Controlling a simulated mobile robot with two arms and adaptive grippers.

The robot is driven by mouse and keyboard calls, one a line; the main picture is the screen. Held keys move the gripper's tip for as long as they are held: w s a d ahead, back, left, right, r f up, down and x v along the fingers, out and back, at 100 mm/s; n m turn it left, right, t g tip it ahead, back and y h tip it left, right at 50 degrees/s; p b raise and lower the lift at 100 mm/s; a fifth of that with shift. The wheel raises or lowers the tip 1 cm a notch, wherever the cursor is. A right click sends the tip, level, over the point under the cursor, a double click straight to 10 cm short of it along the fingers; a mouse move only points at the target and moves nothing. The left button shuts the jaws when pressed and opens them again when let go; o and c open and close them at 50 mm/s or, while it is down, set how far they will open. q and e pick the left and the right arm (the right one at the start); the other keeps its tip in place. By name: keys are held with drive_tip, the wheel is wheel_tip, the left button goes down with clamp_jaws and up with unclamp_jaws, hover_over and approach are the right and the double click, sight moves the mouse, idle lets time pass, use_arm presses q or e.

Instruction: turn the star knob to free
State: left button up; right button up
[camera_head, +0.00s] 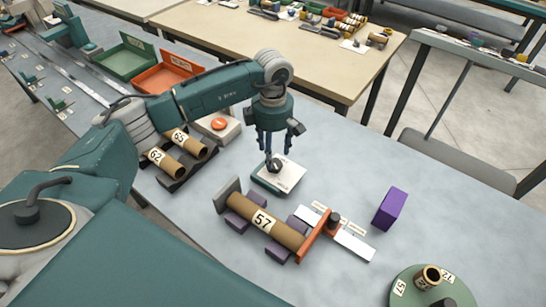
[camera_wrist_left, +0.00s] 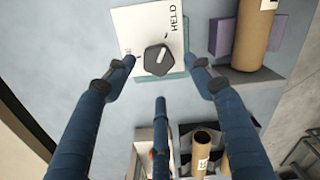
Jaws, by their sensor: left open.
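The dark star knob (camera_head: 274,165) sits on a white-topped plate with a green base (camera_head: 268,188). In the left wrist view the knob (camera_wrist_left: 158,60) shows from above, with a light mark on its top. The word HELD is printed on the plate (camera_wrist_left: 140,22) to the right of the knob; other lettering at the left is too cut off to read. My left gripper (camera_head: 277,147) points down over the knob. Its dark blue fingers are spread, and in the wrist view the fingertips (camera_wrist_left: 164,68) lie on either side of the knob. I cannot tell if any finger touches it. My right gripper is not in view.
A cardboard tube marked 57 (camera_head: 262,220) lies on purple supports in front of the plate, beside an orange end plate (camera_head: 318,232). Tubes 62 and 65 (camera_head: 186,138) lie in a rack at left. A purple block (camera_head: 390,208) and green turntable (camera_head: 408,277) stand at right.

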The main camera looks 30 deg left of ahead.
sight(274, 167)
use_arm(q)
drive_tip(key=shift+f+p, duration=0.45)
drive_tip(key=shift+f, duration=1.9)
drive_tip(key=shift+c, duration=0.2)
drive_tip(key=c, duration=1.1)
